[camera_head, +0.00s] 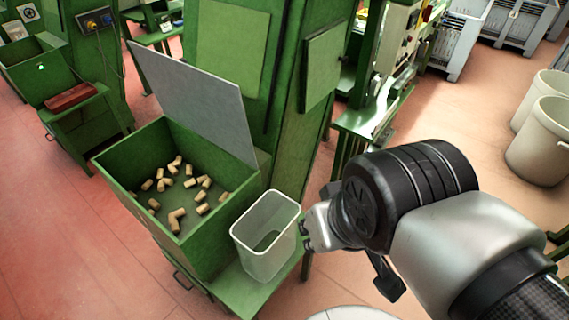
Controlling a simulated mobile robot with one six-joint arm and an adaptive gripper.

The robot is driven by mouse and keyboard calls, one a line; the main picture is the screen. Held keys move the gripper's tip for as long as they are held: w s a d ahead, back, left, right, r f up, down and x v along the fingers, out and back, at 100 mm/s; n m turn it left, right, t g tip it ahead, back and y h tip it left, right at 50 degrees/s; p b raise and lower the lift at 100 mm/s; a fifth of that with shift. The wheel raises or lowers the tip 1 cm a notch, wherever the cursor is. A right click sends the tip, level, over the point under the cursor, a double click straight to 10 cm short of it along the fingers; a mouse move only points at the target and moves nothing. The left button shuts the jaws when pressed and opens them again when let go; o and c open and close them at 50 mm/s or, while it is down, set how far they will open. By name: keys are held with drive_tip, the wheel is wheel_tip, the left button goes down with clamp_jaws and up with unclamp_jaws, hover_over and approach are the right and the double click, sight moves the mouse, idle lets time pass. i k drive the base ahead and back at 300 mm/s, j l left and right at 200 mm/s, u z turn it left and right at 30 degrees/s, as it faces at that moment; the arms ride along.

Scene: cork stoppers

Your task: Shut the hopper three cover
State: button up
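The green hopper (122,177) stands open at the left middle, with several cork stoppers (175,218) lying on its floor. Its grey flat cover (198,92) is raised and leans back above the hopper's far side. No number marking shows on it. My gripper (308,236) is at the right of the clear bin, seen from the side at the end of my arm. It is apart from the cover, and whether its fingers are open or shut is not clear.
A translucent bin (266,246) stands on the green ledge (245,290) beside the hopper. A tall green machine (297,140) rises behind. Another open green hopper (35,65) is at the far left. Pale barrels (540,140) stand at the right. Red floor at lower left is clear.

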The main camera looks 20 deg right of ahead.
sight(212, 107)
drive_tip(key=l+u, duration=0.1)
drive_tip(key=u, duration=0.25)
drive_tip(key=i+l+u, duration=0.1)
drive_tip(key=u, duration=0.25)
drive_tip(key=l+u, duration=0.15)
drive_tip(key=u, duration=0.2)
drive_tip(key=l+u, duration=0.2)
drive_tip(key=l, duration=0.6)
drive_tip(key=l+u, duration=0.25)
drive_tip(key=l, duration=0.55)
drive_tip(key=k+l+u, duration=0.2)
drive_tip(key=l, duration=0.6)
drive_tip(key=i, duration=0.1)
